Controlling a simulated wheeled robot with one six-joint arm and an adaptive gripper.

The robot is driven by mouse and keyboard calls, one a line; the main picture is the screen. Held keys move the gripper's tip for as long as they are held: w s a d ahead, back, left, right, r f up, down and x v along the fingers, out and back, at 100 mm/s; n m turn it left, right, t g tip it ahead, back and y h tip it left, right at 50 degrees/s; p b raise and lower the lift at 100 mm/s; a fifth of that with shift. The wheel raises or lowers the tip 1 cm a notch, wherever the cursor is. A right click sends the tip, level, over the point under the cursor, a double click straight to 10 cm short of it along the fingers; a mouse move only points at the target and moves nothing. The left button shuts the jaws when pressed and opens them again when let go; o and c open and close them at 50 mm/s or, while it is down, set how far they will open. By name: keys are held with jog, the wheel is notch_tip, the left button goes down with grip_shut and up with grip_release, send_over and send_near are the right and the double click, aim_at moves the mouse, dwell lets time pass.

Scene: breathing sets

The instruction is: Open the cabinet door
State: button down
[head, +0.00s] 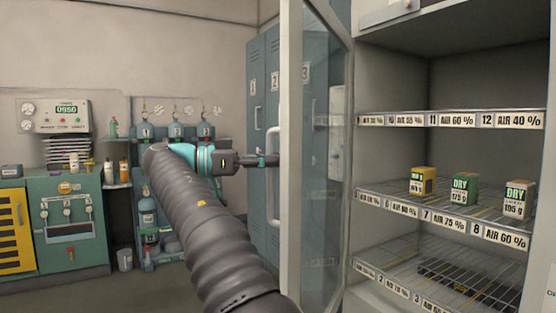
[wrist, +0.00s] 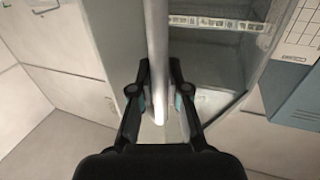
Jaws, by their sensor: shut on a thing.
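The cabinet (head: 400,85) stands at the right in the head view, with wire shelves showing inside. Its glass door (head: 322,150) is swung open and stands edge-on to the left of the shelves. A pale vertical bar handle (head: 273,185) is on the door's left side. My gripper (head: 270,161) is at this handle, beside the door frame. In the wrist view, the two black fingers of my gripper (wrist: 160,100) are closed around the handle (wrist: 157,50), one on each side. The fingertips are partly hidden in the head view.
A yellow box (head: 422,181), a green box (head: 465,188) and a white box (head: 518,199) stand on the middle shelf. Grey-blue lockers (head: 258,110) stand behind the door. A teal workbench (head: 75,225) and a small bin (head: 124,259) are at the left, with bare floor in front.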

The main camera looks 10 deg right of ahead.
jog(key=shift+r, duration=0.1)
jog(key=c, duration=1.1)
grip_release()
jog(key=shift+c, duration=0.2)
